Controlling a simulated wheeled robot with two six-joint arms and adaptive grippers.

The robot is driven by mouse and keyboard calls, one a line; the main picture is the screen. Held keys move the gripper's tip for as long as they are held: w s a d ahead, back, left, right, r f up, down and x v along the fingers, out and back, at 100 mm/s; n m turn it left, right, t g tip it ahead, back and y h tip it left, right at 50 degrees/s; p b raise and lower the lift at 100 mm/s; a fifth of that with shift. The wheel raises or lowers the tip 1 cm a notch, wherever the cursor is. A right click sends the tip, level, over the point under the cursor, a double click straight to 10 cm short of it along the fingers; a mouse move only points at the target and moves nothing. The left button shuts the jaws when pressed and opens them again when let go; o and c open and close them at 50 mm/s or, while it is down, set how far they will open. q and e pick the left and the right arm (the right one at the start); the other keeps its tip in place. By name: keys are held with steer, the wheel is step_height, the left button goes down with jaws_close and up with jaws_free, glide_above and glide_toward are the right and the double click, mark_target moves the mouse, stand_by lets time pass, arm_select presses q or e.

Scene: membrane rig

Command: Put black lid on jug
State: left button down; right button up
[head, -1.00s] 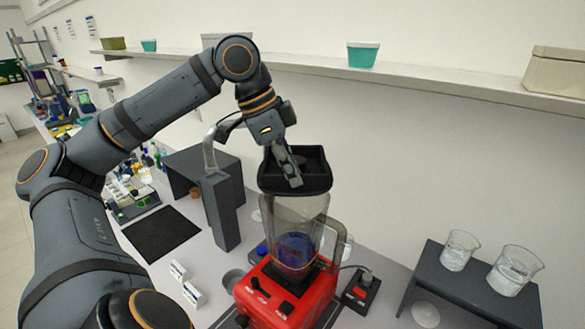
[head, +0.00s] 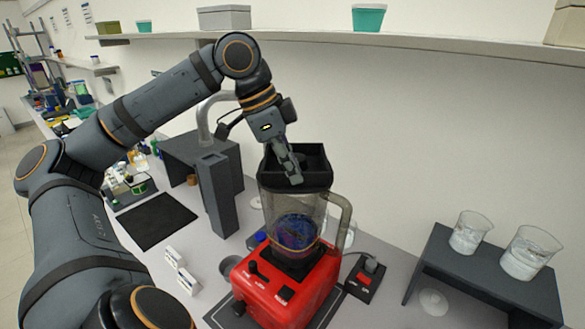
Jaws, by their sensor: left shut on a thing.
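The clear jug (head: 292,215) stands upright on the red blender base (head: 288,285), with dark blue and purple contents low inside and its handle to the right. The black lid (head: 314,165) is at the jug's mouth, roughly level; I cannot tell whether it is fully seated. My left gripper (head: 290,172) reaches down into the lid's recess and is shut on the lid; the exact grip is partly hidden by the lid's rim. My right gripper is not in view.
A grey stand with two glass beakers (head: 468,232) is at the right. A dark upright holder (head: 216,195) and grey box shelf stand left of the jug. Small white boxes (head: 180,270) lie front left. A wall shelf (head: 400,45) runs behind.

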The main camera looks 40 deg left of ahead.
arm_select(q)
steer(key=shift+s, duration=0.1)
steer(key=shift+f, duration=0.1)
stand_by(0.3)
steer(key=c, duration=1.4)
jaws_free()
steer(key=shift+s+a+r, duration=0.1)
steer(key=shift+a+r, duration=0.1)
steer(key=shift+r, duration=0.2)
steer(key=v, duration=1.1)
steer(key=shift+s+d+r, duration=0.1)
